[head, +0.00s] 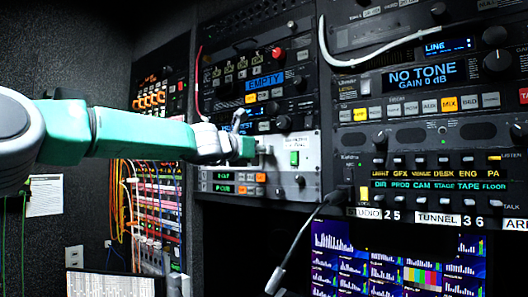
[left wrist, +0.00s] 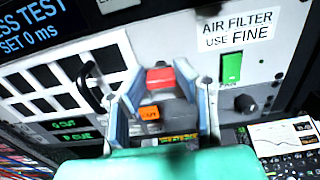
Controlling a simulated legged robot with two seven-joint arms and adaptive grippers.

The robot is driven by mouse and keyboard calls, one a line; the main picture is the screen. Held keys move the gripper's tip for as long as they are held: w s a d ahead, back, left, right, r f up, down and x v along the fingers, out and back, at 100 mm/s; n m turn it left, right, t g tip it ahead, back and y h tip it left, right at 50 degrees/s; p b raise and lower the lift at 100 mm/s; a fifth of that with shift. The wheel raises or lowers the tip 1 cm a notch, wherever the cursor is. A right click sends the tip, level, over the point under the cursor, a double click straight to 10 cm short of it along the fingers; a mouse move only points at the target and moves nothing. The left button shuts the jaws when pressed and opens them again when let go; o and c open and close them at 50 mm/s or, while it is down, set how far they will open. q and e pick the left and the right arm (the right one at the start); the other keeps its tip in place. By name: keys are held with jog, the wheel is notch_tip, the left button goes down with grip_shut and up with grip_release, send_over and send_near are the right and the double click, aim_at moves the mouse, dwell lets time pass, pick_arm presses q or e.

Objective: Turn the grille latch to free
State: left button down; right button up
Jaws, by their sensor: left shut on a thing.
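My left gripper (head: 247,149) reaches in from the left to the pale panel (head: 308,146) in the rack. In the left wrist view my left gripper (left wrist: 160,74) has its two fingers closed on a small red-topped piece (left wrist: 160,78), which looks like the latch knob. An orange tag reading "OUT" (left wrist: 150,113) shows between the fingers, nearer the camera. The fingers hide the sides of the red piece, so its turn angle is hard to tell. The panel also shows in the left wrist view (left wrist: 205,38). My right gripper is out of view.
A black handle (left wrist: 90,82) stands out just left of the fingers. A green switch (left wrist: 231,67), a dark knob (left wrist: 245,104) and an "AIR FILTER USE FINE" label (left wrist: 237,31) lie to the right.

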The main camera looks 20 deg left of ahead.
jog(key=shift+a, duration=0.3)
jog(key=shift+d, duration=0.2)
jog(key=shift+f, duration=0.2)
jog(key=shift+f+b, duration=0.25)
jog(key=shift+b, duration=0.3)
pick_arm(q)
jog(key=shift+d+f+m+b, duration=0.1)
jog(key=shift+f+m, duration=0.05)
jog(key=shift+m, duration=2.8)
jog(key=shift+f+m+b, duration=0.15)
jog(key=shift+m, duration=2.85)
jog(key=shift+d+f+m+b, duration=0.1)
jog(key=shift+f+m, duration=0.05)
jog(key=shift+m, duration=2.8)
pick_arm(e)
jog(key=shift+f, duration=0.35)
